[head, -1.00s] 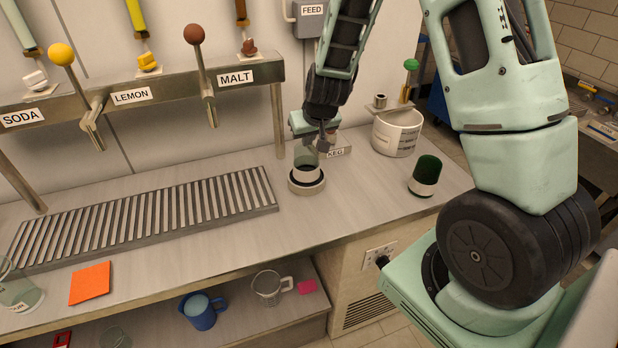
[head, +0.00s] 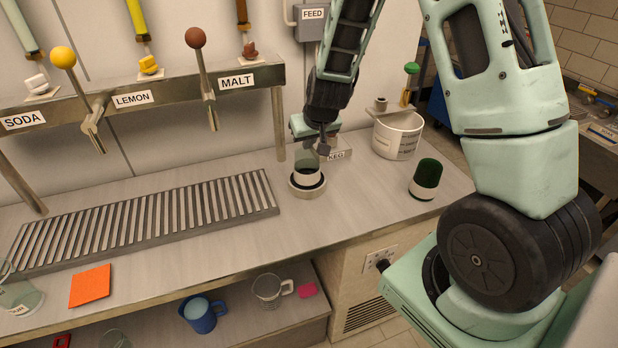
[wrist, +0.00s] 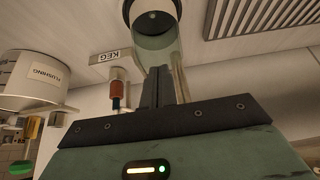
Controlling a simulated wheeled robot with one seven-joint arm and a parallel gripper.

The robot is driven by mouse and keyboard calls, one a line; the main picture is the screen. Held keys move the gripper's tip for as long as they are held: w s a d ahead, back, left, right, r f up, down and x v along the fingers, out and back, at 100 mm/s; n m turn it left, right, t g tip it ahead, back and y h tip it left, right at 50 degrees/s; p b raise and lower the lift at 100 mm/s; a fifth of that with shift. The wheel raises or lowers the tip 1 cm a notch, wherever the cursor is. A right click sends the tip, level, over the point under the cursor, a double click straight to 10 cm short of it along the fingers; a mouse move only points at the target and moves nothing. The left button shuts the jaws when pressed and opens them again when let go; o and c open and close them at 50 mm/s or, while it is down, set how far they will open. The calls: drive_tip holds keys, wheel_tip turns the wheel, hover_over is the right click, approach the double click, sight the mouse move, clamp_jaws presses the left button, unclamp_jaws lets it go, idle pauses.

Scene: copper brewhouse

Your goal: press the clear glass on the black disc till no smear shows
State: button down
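The clear glass (head: 305,160) stands over the black disc (head: 307,186), which sits in a pale round base on the counter. A whitish band shows around the lower part of the glass. My gripper (head: 322,147) is at the glass's right upper side, its fingers close together on the wall. In the wrist view the glass (wrist: 157,50) lies beyond my dark fingers (wrist: 165,86), with a dark round shape at its far end. Whether the glass touches the disc, and whether any smear is on it, I cannot tell.
A slatted drip tray (head: 150,222) lies to the left of the disc. The KEG sign (head: 337,155) is close behind my gripper. Tap handles hang above left.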

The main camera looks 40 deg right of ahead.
drive_tip(key=shift+f+b, duration=0.7)
drive_tip(key=shift+f, duration=0.1)
drive_tip(key=shift+r, duration=0.1)
idle(1.4)
wheel_tip(320, 180, up, 6)
drive_tip(key=p, duration=0.5)
idle(0.4)
drive_tip(key=p+v, duration=0.6)
drive_tip(key=v, duration=1.1)
drive_tip(key=shift+r+p, duration=0.15)
drive_tip(key=shift+p, duration=0.2)
